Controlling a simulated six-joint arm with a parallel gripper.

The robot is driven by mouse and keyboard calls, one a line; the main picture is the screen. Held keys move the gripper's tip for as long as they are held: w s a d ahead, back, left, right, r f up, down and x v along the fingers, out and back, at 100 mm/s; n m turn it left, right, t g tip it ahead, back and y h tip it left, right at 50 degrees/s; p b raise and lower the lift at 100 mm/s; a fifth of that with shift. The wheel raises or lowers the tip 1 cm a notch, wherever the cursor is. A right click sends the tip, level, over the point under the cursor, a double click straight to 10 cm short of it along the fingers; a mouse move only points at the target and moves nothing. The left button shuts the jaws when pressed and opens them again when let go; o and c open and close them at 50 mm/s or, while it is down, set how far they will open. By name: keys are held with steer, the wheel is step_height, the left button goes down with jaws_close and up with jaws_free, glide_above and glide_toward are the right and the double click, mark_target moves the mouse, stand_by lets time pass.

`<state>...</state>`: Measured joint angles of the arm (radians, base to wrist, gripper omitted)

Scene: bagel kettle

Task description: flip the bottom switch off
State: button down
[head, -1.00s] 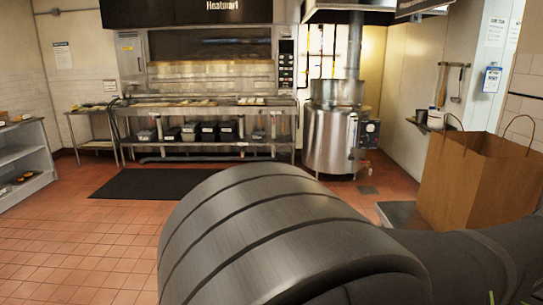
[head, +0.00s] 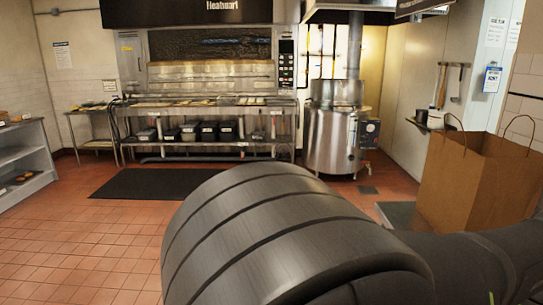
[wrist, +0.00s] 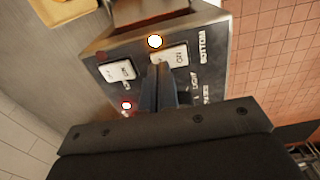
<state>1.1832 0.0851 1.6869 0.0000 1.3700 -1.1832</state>
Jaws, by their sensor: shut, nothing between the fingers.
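In the wrist view, a metal control panel (wrist: 215,62) carries two white rocker switches. The bottom switch (wrist: 170,55) has the word BOTTOM printed beside it and shows ON on its face. The other switch (wrist: 118,72) lies to its left. A whitish-yellow lamp (wrist: 155,41) is lit near the bottom switch, and a red lamp (wrist: 126,104) is lit below the left switch. My gripper (wrist: 160,72) is shut and empty, its tips right at the lower left edge of the bottom switch. I cannot tell if they touch it. The head view does not show the panel or gripper.
In the head view, a brown paper bag (head: 480,178) stands at the right. A steel kettle (head: 333,139) and an oven with a counter (head: 205,104) stand at the back. A dark mat (head: 160,184) lies on the open tiled floor (head: 70,245).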

steer(key=shift+f, duration=0.65)
steer(key=shift+r, duration=3.55)
step_height(320, 180, down, 7)
steer(key=shift+r, duration=0.2)
